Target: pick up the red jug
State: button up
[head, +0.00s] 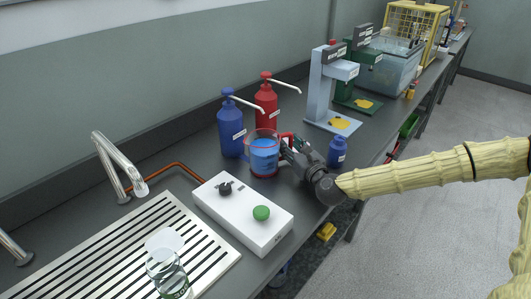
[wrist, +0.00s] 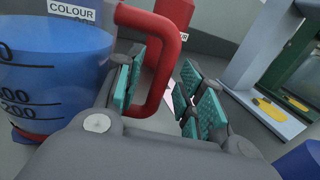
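The red jug (head: 264,158) is a clear measuring jug with blue contents, dark graduations and a red handle (wrist: 168,60). It stands upright on the dark bench behind the white box. In the wrist view the jug's body (wrist: 50,85) fills the left side. My gripper (head: 290,148) is at the jug's right, on the handle side. In the wrist view my gripper (wrist: 160,68) is open, with teal pads on either side of the red handle. The handle lies nearer the left pads; whether it touches them I cannot tell.
A blue pump bottle (head: 231,128) and a red pump bottle (head: 266,105) stand close behind the jug. A small blue bottle (head: 337,152) stands right of my gripper. A white box with knobs (head: 240,212) is in front. A light-blue stand (head: 322,90) is farther back.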

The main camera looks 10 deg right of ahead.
aim_at(292, 135)
grip_shut()
jog(key=shift+r, duration=0.2)
jog(key=shift+r, duration=0.25)
notch_tip(292, 135, up, 3)
jog(key=shift+s+d+f+b, duration=0.1)
jog(key=shift+d+b, duration=0.05)
jog(key=shift+b, duration=0.15)
jog(key=s+d+r+b, duration=0.1)
jog(key=s+d, duration=0.7)
jog(key=s, duration=0.5)
jog(key=shift+d+r, duration=0.2)
jog(key=shift+d, duration=0.2)
